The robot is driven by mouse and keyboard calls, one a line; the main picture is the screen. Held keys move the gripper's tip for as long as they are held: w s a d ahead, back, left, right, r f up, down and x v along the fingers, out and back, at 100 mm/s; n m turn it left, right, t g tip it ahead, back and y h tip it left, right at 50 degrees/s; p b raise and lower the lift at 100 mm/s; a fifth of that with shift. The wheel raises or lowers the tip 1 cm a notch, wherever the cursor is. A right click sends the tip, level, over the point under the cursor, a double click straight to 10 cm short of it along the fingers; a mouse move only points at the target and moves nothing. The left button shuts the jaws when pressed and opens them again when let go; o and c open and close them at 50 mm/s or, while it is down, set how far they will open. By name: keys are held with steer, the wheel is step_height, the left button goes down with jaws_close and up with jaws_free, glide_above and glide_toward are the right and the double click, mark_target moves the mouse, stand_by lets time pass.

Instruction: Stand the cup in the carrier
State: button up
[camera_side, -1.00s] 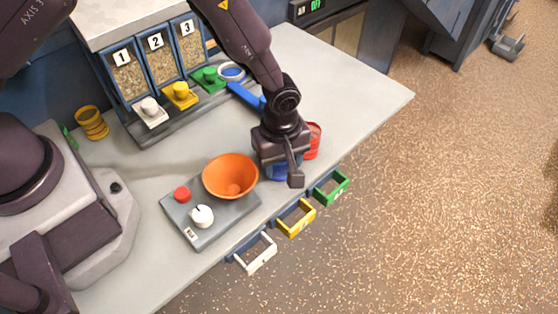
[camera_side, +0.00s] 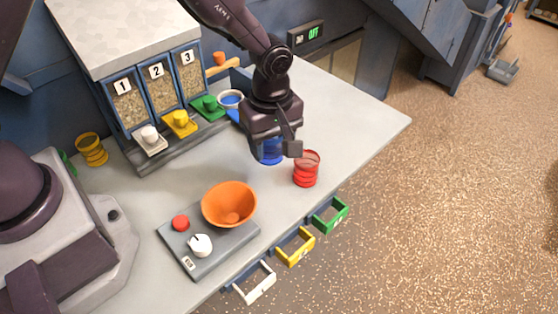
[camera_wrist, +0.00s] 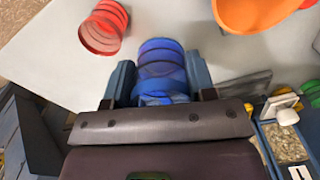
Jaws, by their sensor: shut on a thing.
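A blue ribbed cup (camera_side: 270,151) is between the fingers of my gripper (camera_side: 270,148). In the wrist view the blue cup (camera_wrist: 161,68) has a gripper finger pressed on each side, and my gripper (camera_wrist: 160,82) is shut on it. In the side view the gripper body hides the cup's upper part, and I cannot tell its height above the table. I cannot tell for certain which thing is the carrier. Three open square frames, white (camera_side: 255,284), yellow (camera_side: 296,247) and green (camera_side: 330,215), hang at the table's front edge.
A red cup (camera_side: 306,169) stands just right of my gripper. An orange bowl (camera_side: 229,204) sits on a grey scale (camera_side: 212,240) to the front left. Numbered bins (camera_side: 162,88), a blue-handled scoop (camera_side: 231,99) and a yellow cup (camera_side: 91,149) are farther back. The table's right end is clear.

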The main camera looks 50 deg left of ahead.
steer(key=w+a+n, duration=0.4)
steer(key=w+a, duration=0.1)
steer(key=a, duration=0.8)
steer(key=w+a+n, duration=0.4)
steer(key=w+a, duration=0.1)
steer(key=a, duration=0.8)
steer(key=shift+w+a+f, duration=0.1)
steer(key=shift+a+f, duration=0.05)
steer(key=shift+f, duration=2.2)
steer(key=shift+f, duration=1.05)
steer(key=o, duration=1)
steer(key=shift+w, duration=0.1)
steer(key=shift+r, duration=0.1)
